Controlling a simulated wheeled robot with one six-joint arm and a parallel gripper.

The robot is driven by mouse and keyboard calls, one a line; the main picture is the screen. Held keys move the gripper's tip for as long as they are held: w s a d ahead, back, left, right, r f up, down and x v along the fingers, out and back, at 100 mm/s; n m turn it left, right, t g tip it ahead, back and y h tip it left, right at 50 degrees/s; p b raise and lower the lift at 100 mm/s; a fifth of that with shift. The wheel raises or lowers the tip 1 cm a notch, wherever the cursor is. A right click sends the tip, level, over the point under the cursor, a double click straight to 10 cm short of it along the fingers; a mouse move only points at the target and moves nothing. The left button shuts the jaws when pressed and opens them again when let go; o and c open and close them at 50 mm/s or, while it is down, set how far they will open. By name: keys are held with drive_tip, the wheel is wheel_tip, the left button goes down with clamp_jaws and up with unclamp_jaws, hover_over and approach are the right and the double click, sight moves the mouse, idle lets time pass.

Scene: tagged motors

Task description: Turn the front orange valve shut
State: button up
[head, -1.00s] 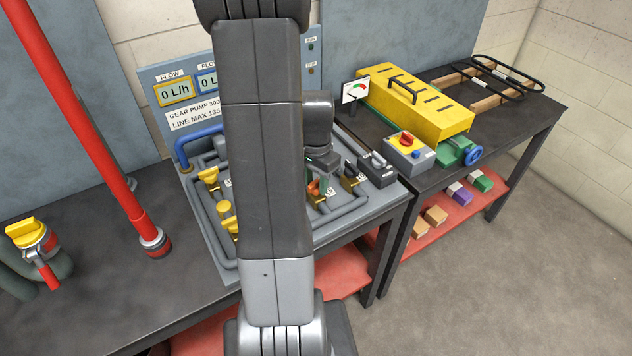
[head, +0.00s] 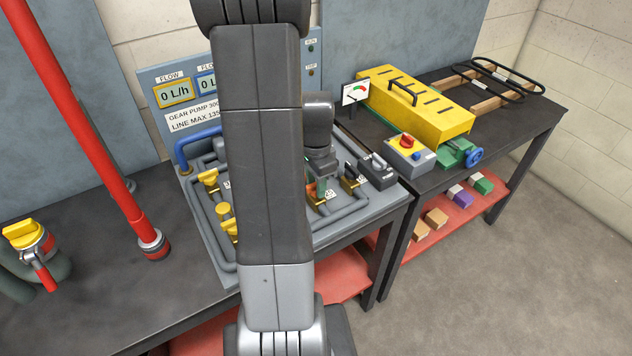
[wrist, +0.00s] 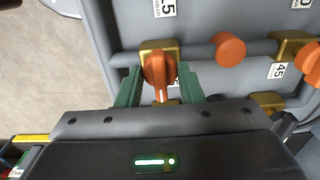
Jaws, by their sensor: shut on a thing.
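The orange valve (wrist: 158,70) sits on a brass body (wrist: 160,46) on a grey pipe in the wrist view. Its handle lies between the two green fingers of my gripper (wrist: 160,88), which are shut on it. In the head view my gripper (head: 323,188) points down at the pipe board, and a bit of the orange valve (head: 313,196) shows beside the fingers. My arm hides the middle of the board.
Another orange knob (wrist: 229,50) stands to the right on the pipework in the wrist view. Yellow valves (head: 208,178) are on the board's left side. A grey box with a handle (head: 376,168) and a red-knobbed switch box (head: 409,152) stand to the right.

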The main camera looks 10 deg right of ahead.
drive_tip(key=o, duration=1)
wheel_tip(320, 180, up, 14)
drive_tip(key=shift+f, duration=0.15)
wheel_tip(320, 180, down, 14)
drive_tip(key=shift+r, duration=0.1)
idle(0.6)
drive_tip(key=shift+r, duration=0.1)
